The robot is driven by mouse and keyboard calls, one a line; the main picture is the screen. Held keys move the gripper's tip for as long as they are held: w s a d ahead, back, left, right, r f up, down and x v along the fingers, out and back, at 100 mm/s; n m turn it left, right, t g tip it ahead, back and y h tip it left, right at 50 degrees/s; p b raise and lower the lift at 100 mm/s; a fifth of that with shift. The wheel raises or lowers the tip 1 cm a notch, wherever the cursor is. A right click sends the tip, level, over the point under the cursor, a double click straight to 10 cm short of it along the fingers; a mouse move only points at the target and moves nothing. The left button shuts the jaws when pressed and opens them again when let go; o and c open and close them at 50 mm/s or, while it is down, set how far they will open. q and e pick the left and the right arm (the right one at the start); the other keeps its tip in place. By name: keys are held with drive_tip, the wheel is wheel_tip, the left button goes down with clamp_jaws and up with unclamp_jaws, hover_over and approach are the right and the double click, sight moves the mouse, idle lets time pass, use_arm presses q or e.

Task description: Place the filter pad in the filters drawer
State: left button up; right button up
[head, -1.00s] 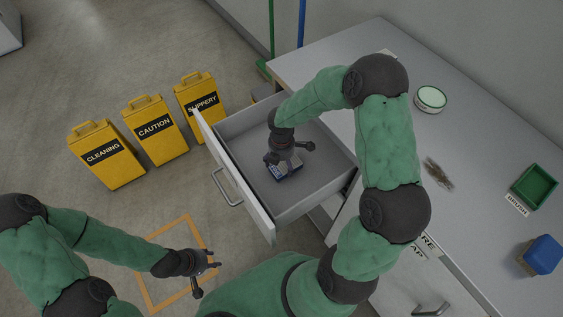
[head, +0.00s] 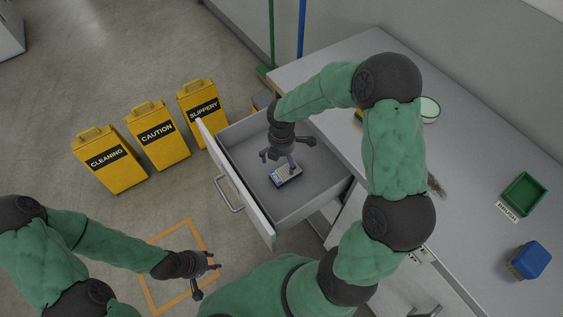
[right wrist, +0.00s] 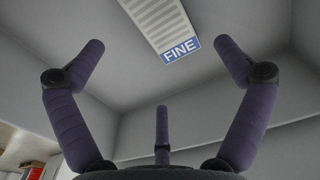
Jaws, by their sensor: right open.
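The filter pad (head: 287,174) is a pale ribbed block with a blue edge, lying on the floor of the open drawer (head: 326,190). In the right wrist view the pad (right wrist: 162,22) shows grey slats and a blue label reading "FINE". My right gripper (head: 286,160) is inside the drawer, just above the pad. Its fingers (right wrist: 163,65) are spread open, with nothing between them. My left gripper (head: 207,275) hangs over the floor at the lower left, apart from the drawer; its finger opening is hard to judge.
Yellow signs (head: 158,135) stand on the floor left of the drawer. The counter (head: 470,180) holds a round tin (head: 430,108), a green tray (head: 524,193) and a blue block (head: 531,259). An orange square (head: 157,298) marks the floor. My right arm hides part of the counter.

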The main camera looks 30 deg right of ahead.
drive_tip(key=shift+r+p, duration=0.75)
drive_tip(key=shift+r, duration=1.6)
